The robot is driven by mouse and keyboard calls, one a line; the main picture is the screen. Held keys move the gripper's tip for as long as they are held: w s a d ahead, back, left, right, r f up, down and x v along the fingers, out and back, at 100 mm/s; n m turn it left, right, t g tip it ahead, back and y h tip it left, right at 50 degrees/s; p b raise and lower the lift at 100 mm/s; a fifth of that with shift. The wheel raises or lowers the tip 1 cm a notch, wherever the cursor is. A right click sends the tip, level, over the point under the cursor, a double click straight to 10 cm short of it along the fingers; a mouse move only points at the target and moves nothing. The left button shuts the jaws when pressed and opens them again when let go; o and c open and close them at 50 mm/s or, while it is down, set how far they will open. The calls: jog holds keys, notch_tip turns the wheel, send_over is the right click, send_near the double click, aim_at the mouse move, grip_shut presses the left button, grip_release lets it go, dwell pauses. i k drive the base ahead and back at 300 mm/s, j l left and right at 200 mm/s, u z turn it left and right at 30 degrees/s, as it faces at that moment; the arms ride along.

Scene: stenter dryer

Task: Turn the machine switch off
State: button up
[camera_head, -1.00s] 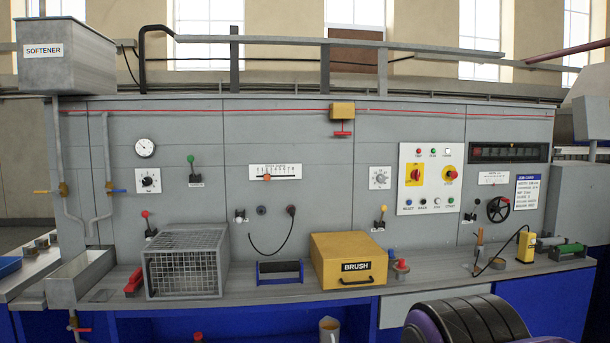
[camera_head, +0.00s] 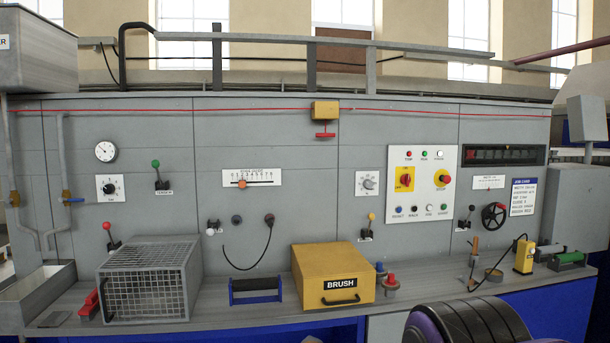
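The machine is a long grey panel with a white control plate (camera_head: 423,160) right of centre. On the plate is a yellow switch with a red handle (camera_head: 405,179), probably the machine switch; its exact position is too small to read. My gripper is not in view. A dark rounded part with purple edging at the bottom right is probably mine, and it stands below and in front of the plate.
A shelf runs below the panel. Several levers and a dark handwheel (camera_head: 494,215) stick out of the panel.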

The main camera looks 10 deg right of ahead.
aim_at(405, 180)
jog(key=i+l+z, duration=0.1)
jog(key=i+l, duration=0.2)
jog(key=i, duration=0.15)
jog(key=i+l, duration=0.25)
jog(key=i, duration=0.2)
jog(key=z, duration=0.05)
